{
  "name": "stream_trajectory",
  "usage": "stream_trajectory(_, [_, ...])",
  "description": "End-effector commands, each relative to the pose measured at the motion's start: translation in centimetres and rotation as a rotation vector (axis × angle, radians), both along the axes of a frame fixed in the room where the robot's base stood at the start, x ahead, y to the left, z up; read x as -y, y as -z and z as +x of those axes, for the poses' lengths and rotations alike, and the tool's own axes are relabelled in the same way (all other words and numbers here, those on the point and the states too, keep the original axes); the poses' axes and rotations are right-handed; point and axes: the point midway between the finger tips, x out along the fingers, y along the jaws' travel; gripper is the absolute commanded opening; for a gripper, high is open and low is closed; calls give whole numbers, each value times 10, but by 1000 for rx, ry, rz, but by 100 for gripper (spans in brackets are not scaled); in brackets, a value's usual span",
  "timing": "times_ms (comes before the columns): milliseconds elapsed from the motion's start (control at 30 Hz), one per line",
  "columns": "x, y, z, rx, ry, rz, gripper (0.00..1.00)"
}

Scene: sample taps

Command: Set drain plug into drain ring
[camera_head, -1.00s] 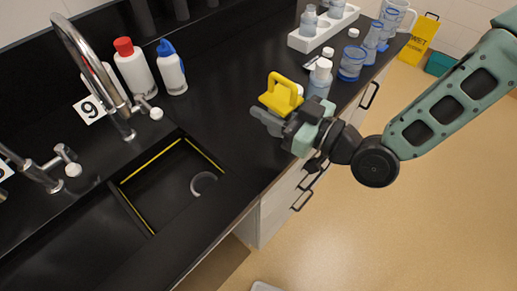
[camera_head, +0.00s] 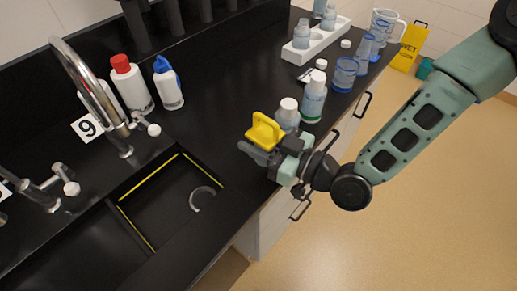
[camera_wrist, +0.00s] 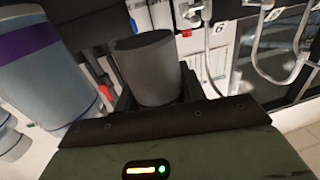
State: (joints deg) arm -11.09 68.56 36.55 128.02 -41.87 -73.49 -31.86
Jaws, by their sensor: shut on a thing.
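My gripper (camera_head: 266,156) is shut and holds the drain plug above the counter, right of the sink. A dark grey tapered cylinder, the drain plug (camera_wrist: 150,68), shows between the jaws in the wrist view.
The sink (camera_head: 150,167) has yellow edge strips and a chrome tap (camera_head: 92,84). Red-capped (camera_head: 131,84) and blue-capped (camera_head: 168,84) bottles stand behind it. A white rack (camera_head: 318,47) is farther back.

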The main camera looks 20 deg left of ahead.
Motion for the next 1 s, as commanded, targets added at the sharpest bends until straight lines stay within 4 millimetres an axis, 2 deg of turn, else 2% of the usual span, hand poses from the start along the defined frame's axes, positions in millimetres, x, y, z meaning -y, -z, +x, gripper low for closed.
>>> stream_trajectory(300, [0, 35, 0, 0, 0, 1, 10])
stream_trajectory(767, [0, 43, 0, 1, 0, 2, 10])
stream_trajectory(800, [0, 42, 0, 1, 0, 0, 49])
stream_trajectory(833, [0, 42, 0, 1, 0, 0, 57])
stream_trajectory(867, [0, 42, 0, 1, 0, 0, 62])
stream_trajectory(1000, [0, 42, 0, 0, 0, 0, 62])
